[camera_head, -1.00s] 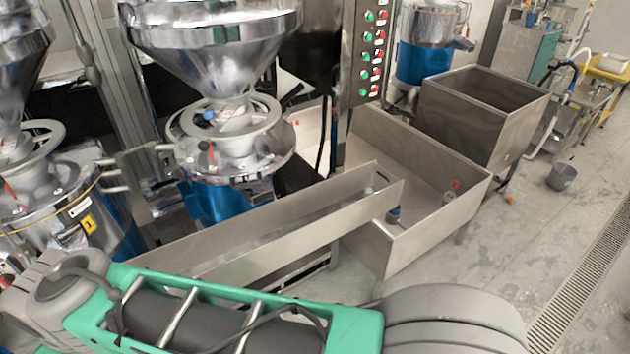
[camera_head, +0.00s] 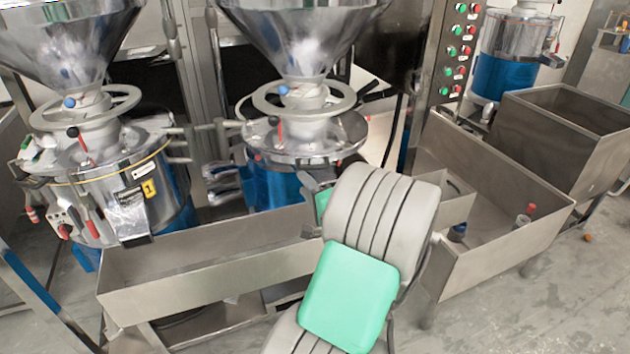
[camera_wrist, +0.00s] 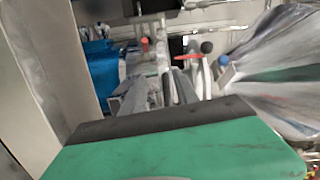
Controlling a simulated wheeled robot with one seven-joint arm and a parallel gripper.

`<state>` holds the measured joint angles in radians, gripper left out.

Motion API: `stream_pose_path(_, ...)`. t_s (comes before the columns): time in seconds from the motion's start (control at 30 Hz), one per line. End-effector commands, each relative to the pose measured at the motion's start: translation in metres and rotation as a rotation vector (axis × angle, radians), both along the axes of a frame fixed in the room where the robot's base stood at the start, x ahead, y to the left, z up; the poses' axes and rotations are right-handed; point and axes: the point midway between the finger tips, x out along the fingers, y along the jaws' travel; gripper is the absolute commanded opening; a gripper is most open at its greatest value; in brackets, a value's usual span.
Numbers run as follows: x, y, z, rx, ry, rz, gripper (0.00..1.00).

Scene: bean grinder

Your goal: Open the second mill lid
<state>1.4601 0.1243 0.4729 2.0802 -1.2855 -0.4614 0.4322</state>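The second mill (camera_head: 305,150) stands mid-picture in the head view, with a round silver lid, a grey ring handwheel (camera_head: 290,100), a blue knob and a red lever under a steel hopper. Its blue drum (camera_head: 275,187) shows below. The lid looks shut. My gripper (camera_head: 311,203) is in front of and below this mill, partly hidden by my wrist. In the wrist view my gripper (camera_wrist: 158,95) shows its two grey fingers apart, with nothing clearly held. Beyond them are a red lever with a black ball (camera_wrist: 206,47), a blue knob (camera_wrist: 224,62) and the hopper (camera_wrist: 275,70).
A first mill (camera_head: 110,180) labelled 1 stands at left. A control panel post (camera_head: 440,60) with red and green buttons stands right of the second mill.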

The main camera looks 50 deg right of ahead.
Motion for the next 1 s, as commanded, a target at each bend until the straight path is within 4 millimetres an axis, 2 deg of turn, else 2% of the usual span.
stream_pose_path(0.03,-0.021,-0.019,-0.004,0.031,-0.054,-0.065,0.36)
stream_pose_path(0.13,-0.035,-0.035,0.001,0.054,-0.109,-0.118,0.36)
stream_pose_path(0.57,0.025,-0.070,0.007,0.052,-0.109,-0.117,0.36)
stream_pose_path(0.87,0.029,-0.073,0.005,0.052,-0.109,-0.119,0.36)
stream_pose_path(1.0,0.029,-0.073,0.005,0.051,-0.108,-0.118,0.25)
